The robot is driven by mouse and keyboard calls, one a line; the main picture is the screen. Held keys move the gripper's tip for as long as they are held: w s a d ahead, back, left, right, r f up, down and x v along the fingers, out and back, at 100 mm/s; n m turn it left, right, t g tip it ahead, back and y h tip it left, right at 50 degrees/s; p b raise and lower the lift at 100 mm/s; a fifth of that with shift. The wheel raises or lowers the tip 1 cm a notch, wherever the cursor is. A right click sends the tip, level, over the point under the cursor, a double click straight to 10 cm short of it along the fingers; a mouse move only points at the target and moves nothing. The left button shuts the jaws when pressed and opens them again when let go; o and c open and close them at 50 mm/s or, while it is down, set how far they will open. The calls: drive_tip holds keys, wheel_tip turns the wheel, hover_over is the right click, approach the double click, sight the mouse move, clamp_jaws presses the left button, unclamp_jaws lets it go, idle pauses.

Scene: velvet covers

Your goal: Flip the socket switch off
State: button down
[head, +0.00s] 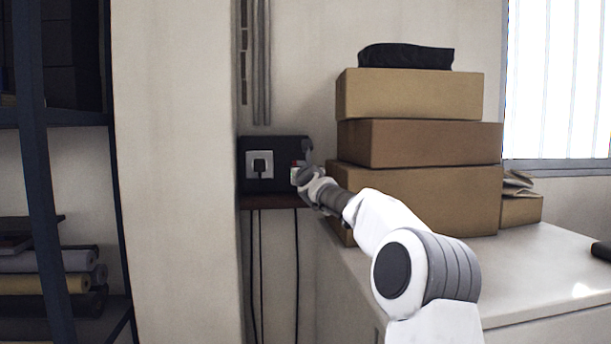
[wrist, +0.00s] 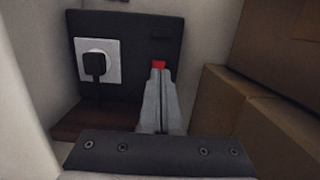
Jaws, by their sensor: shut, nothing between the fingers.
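A dark socket panel (head: 275,143) is on the wall. A white socket with a black plug (head: 260,163) in it sits on the panel's left part; the plug also shows in the wrist view (wrist: 95,68). A red switch (wrist: 158,64) shows just past my fingertips in the wrist view, and a bit of red shows by my gripper in the head view. My gripper (wrist: 157,72) is shut and empty, its tips at or right in front of the red switch. I cannot tell whether they touch. The fingers hide the lower part of the switch, so its position cannot be told.
Stacked cardboard boxes (head: 420,145) stand on a white cabinet top (head: 440,262) close to the right of my arm. A brown ledge (wrist: 85,121) lies below the panel. Cables (head: 260,270) hang beneath it. A dark shelf (head: 60,120) stands at the left.

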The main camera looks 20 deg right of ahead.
drive_tip(key=b+v, duration=0.3)
drive_tip(key=v, duration=0.3)
drive_tip(key=shift+s+r, duration=0.25)
drive_tip(key=shift+r, duration=0.55)
